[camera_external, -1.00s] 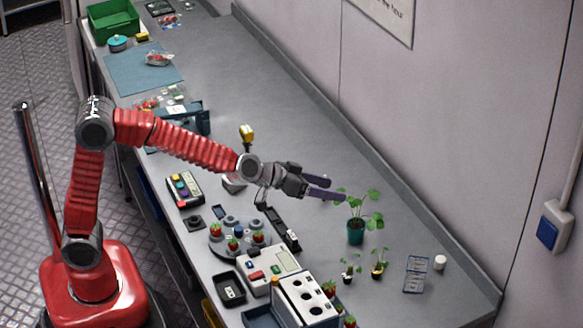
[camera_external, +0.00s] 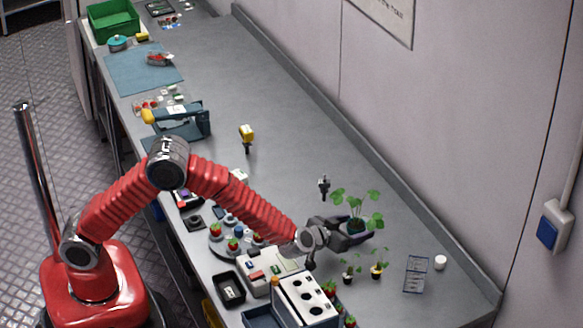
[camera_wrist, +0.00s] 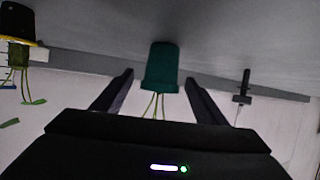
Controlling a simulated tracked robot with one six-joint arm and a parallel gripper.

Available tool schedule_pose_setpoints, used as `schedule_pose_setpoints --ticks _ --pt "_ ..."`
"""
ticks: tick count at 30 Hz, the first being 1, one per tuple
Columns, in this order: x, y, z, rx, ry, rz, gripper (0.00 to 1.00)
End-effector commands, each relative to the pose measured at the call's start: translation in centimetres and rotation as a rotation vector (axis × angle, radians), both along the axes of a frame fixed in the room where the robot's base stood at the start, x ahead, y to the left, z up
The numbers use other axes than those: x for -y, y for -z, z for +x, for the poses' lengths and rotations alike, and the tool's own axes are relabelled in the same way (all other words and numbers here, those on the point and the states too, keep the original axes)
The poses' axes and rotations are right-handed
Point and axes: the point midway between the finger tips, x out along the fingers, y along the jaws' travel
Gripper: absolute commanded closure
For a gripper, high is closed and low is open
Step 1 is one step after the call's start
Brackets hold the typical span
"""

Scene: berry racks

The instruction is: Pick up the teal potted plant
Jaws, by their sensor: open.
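The teal potted plant (camera_external: 357,222) stands on the grey bench, a teal pot with several green leaves on thin stems. My gripper (camera_external: 362,240) is low at the pot, with its fingers hiding the pot's lower part in the outside view. In the wrist view, which appears upside down, the teal pot (camera_wrist: 161,68) shows between the two spread fingers of my gripper (camera_wrist: 160,90). There are visible gaps between the pot and both fingers. The leaves are mostly hidden behind the gripper body there.
Two small potted plants (camera_external: 377,270) stand just in front of the gripper. A wire rack (camera_external: 416,273) and a white cap (camera_external: 440,262) are to the right. A white box with holes (camera_external: 306,300) is near the front. The wall lies behind; the bench's middle is fairly clear.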

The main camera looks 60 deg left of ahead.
Motion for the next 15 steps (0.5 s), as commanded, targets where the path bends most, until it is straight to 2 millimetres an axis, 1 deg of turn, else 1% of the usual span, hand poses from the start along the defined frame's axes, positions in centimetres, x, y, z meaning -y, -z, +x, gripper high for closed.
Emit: schedule_pose_setpoints --ticks 10,15 --pt "-0.03 0.07 0.04 0.000 -0.002 0.001 0.34" --pt "-0.27 0.47 0.69 -0.002 -0.001 0.001 0.34"
